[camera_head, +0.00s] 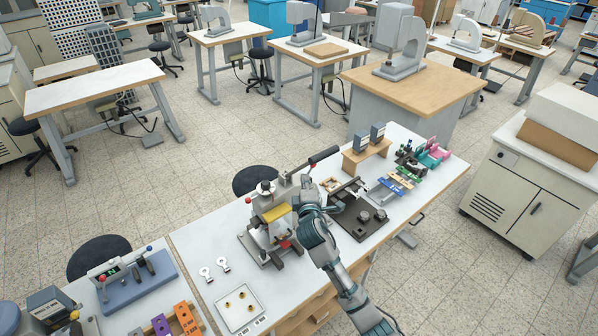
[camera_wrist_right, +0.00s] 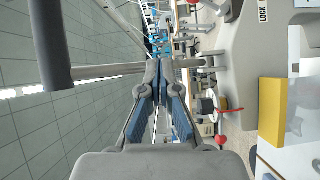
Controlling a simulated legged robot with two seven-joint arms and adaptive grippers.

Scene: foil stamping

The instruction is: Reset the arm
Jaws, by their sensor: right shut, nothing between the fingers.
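My right gripper (camera_head: 306,182) is beside the foil stamping press (camera_head: 268,218), at its right, above the white table. In the right wrist view the gripper (camera_wrist_right: 167,66) has its fingertips together, with nothing between them. The press lever's black grip (camera_head: 325,154) sticks out up and right, just above the gripper; it also shows in the wrist view (camera_wrist_right: 48,45). The lever's metal rod (camera_wrist_right: 108,70) runs toward the fingertips there; I cannot tell whether they touch. The press has a yellow block (camera_head: 277,212). My left gripper is not in view.
On the white table (camera_head: 205,240), a dark fixture plate (camera_head: 358,217) lies right of my gripper, and a wooden stand (camera_head: 368,152) is behind it. A white tray (camera_head: 240,308) with small brass pieces and two white tags (camera_head: 206,274) lie front left.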

